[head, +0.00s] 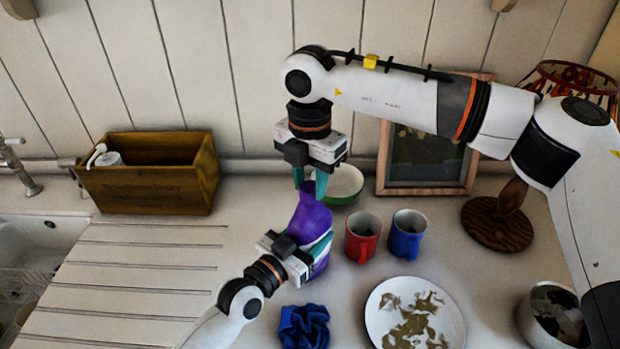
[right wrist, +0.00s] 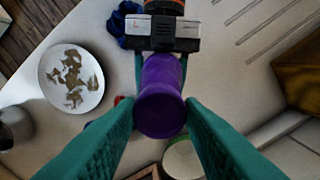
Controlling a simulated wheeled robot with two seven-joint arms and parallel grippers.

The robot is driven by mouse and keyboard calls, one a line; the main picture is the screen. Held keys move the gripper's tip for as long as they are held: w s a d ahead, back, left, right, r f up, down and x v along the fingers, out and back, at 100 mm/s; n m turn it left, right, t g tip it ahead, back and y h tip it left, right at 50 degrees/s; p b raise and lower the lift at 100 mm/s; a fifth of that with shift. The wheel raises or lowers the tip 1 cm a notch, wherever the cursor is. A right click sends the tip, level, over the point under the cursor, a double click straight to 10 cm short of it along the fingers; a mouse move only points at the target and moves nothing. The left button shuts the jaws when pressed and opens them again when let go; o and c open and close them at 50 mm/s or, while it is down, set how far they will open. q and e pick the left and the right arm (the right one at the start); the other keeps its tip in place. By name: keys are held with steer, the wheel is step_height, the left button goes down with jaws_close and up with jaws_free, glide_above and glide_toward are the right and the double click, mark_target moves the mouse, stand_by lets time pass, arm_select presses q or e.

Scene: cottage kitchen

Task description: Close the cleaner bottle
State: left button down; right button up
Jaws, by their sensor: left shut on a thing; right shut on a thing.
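The purple cleaner bottle (head: 309,217) stands on the counter near the middle of the head view, with a pale patch low on its right side. My left gripper (head: 304,250) is shut on the bottle's lower body from the front. My right gripper (head: 310,184) points down from above and is shut on the purple top of the bottle. In the right wrist view the round purple top (right wrist: 160,114) sits between the teal fingers. Whether that top is a separate cap, and how it seats on the neck, I cannot tell.
A red mug (head: 361,238) and a blue mug (head: 407,234) stand close right of the bottle. A green-rimmed bowl (head: 345,186) is behind it. A blue cloth (head: 304,328) and a dirty plate (head: 376,318) lie in front. A wooden box (head: 150,190) stands left; the ribbed drainboard is clear.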

steer(key=m, duration=1.1)
steer(key=shift+w+r, duration=0.1)
steer(key=m, duration=0.3)
steer(key=o, duration=0.9)
steer(key=shift+o, duration=0.2)
steer(key=shift+r, duration=2.15)
steer(key=shift+c, duration=0.5)
